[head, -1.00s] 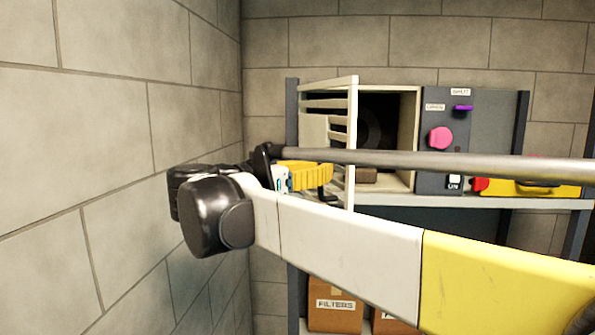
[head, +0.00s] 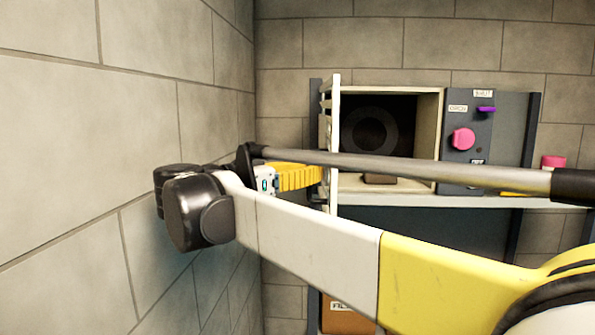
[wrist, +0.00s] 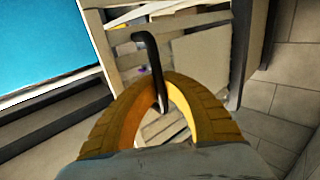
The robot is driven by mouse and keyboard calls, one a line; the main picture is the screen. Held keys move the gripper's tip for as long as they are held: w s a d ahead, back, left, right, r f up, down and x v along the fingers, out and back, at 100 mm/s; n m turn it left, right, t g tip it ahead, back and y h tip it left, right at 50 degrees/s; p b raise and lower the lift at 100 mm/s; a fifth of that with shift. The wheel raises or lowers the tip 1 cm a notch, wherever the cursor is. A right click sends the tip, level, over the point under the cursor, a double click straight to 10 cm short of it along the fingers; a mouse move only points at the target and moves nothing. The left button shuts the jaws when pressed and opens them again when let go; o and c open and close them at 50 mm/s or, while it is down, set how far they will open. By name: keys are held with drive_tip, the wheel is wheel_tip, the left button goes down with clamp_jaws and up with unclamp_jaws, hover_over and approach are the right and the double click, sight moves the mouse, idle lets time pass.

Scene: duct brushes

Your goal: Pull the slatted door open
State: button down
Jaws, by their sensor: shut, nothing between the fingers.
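The pale slatted door (head: 334,130) stands swung open at the left of a cream box (head: 430,120) and shows almost edge-on in the head view. In the wrist view its slats (wrist: 190,20) fill the upper middle. A black bent handle (wrist: 150,55) stands out from the door; its lower end overlaps the yellow fingers. My gripper (head: 318,175) is at the door's outer side; in the wrist view its curved fingers (wrist: 164,80) come together at the tips beside the handle. They are shut with nothing gripped. Whether they touch the handle is unclear.
A dark round opening (head: 375,130) shows inside the box. A grey panel (head: 465,150) with a pink knob (head: 462,139) and purple lever (head: 486,109) is to its right. A block wall (head: 130,120) stands close left of my arm. A cardboard box (head: 345,318) sits below.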

sight(328, 117)
drive_tip(key=c, duration=1.5)
unclamp_jaws()
drive_tip(key=shift+s+a+r, duration=0.1)
drive_tip(key=shift+s+a, duration=0.05)
drive_tip(key=shift+s, duration=0.35)
drive_tip(key=shift+w, duration=0.25)
drive_tip(key=shift+w+r, duration=0.1)
drive_tip(key=r, duration=1)
drive_tip(key=shift+s, duration=0.25)
drive_tip(key=shift+f, duration=0.15)
